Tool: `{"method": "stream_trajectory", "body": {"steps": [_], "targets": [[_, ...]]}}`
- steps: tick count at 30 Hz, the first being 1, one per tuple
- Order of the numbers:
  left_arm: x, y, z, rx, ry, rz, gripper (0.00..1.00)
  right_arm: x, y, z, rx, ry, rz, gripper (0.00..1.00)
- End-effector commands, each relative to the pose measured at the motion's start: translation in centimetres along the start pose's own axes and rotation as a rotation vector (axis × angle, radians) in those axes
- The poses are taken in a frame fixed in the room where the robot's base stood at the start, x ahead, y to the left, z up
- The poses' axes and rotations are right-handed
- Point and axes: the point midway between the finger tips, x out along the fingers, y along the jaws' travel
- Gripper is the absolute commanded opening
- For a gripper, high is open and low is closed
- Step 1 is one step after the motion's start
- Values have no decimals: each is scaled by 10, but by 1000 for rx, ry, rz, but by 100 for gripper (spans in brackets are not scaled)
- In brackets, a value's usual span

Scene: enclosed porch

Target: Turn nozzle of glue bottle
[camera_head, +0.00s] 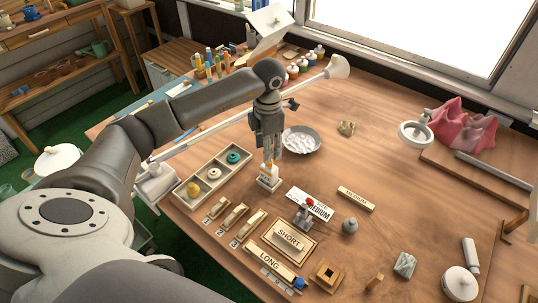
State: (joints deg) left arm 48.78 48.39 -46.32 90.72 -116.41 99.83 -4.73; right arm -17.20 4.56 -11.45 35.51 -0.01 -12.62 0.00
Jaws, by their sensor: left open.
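The glue bottle (269,183) is small and white with an orange nozzle (268,168). It stands upright on the wooden table, right of the sorting tray. My left gripper (269,157) points straight down over the bottle, its fingertips at the height of the nozzle. It is open. The fingers partly hide the nozzle, and I cannot tell whether they touch it. My right gripper is not in view.
A grey dish (316,141) is close behind. The table's right middle is largely clear.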

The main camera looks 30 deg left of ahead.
Motion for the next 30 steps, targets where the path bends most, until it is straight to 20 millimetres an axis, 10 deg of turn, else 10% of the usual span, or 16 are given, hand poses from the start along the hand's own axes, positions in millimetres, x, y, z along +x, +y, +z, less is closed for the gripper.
{"method": "stream_trajectory", "body": {"steps": [9, 20, 30], "targets": [[44, 0, 1, 0, 0, -2, 42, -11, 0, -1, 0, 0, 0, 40], [50, 0, 1, 1, -2, -1, 42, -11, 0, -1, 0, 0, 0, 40], [50, 0, 1, 1, -2, -1, 0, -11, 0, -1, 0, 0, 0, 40]]}}
